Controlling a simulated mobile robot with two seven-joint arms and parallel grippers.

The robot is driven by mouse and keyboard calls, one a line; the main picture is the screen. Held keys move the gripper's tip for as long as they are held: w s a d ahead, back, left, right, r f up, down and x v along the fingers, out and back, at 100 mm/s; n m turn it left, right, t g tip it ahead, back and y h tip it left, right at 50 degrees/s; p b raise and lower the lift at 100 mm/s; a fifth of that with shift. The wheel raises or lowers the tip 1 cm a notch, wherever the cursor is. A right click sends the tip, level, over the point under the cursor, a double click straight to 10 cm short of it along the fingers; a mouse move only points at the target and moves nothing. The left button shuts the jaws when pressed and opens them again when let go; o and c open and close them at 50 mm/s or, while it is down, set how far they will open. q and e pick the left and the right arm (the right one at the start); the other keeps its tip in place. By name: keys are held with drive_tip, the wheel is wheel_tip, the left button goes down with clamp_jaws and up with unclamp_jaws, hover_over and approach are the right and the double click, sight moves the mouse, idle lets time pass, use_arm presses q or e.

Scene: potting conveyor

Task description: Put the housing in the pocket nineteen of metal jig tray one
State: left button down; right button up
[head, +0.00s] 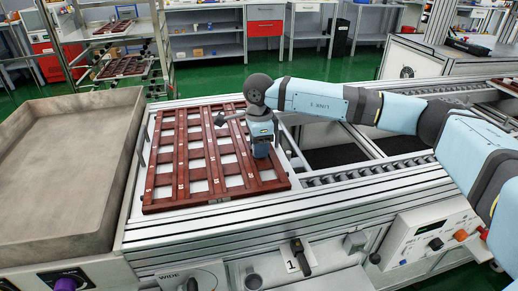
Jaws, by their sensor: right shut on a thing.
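A reddish-brown jig tray (160,207) with rows of rectangular pockets lies on the conveyor in the head view. My right gripper (262,155) reaches in from the right and points down over the right part of the tray. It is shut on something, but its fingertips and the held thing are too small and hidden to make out. I cannot pick out the housing, or tell whether it touches the tray. The small white pocket markings cannot be read clearly. My left gripper is not in view.
A deep grey bin (60,235) stands left of the conveyor. A roller track (370,170) runs to the right. A control panel (432,240) with knobs sits at the front right. A rack (125,68) with similar trays stands behind at the left.

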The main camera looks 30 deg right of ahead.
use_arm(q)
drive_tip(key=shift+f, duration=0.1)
use_arm(e)
drive_tip(key=shift+f, duration=0.15)
drive_tip(key=o, duration=0.9)
drive_tip(key=shift+r, duration=0.5)
wheel_tip(320, 180, up, 5)
drive_tip(key=shift+r+p, duration=0.1)
drive_tip(key=shift+p, duration=0.95)
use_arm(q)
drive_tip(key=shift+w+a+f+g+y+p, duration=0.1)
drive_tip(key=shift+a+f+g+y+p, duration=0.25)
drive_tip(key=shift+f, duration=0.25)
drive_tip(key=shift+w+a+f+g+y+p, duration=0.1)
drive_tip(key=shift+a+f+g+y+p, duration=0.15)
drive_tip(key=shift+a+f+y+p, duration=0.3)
use_arm(e)
wheel_tip(320, 180, up, 6)
drive_tip(key=shift+r, duration=0.1)
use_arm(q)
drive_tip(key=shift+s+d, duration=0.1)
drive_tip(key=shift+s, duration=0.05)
